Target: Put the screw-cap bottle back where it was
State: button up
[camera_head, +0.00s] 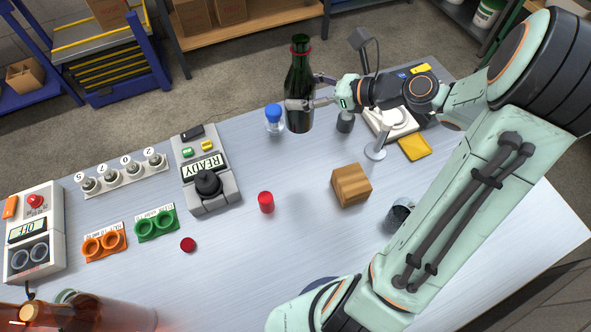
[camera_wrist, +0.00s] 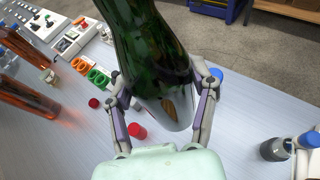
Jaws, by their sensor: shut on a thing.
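The bottle is upright in the head view, in front of the table's far edge, and seems held above the table. In the wrist view the bottle (camera_wrist: 155,50) fills the space between my two fingers (camera_wrist: 165,98), which touch it on both sides. A red cylindrical cap (camera_head: 266,202) stands on the table, and a flatter dark red cap (camera_head: 188,244) lies to its left. The spot where the bottle stood is not clear.
A blue-capped small bottle (camera_head: 274,118) stands left of the held bottle. A wooden block (camera_head: 351,185), metal cup (camera_head: 399,213) and silver stand (camera_head: 376,151) are to the right. The READY device (camera_head: 209,182), green holder (camera_head: 157,222) and orange holder (camera_head: 104,242) are left. Amber bottles (camera_head: 110,312) stand lower left.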

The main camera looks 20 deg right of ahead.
jog(key=shift+a, duration=0.5)
jog(key=shift+f, duration=0.35)
notch_tip(320, 180, down, 18)
jog(key=shift+f, duration=0.15)
jog(key=shift+f, duration=0.1)
jog(key=o, duration=1.2)
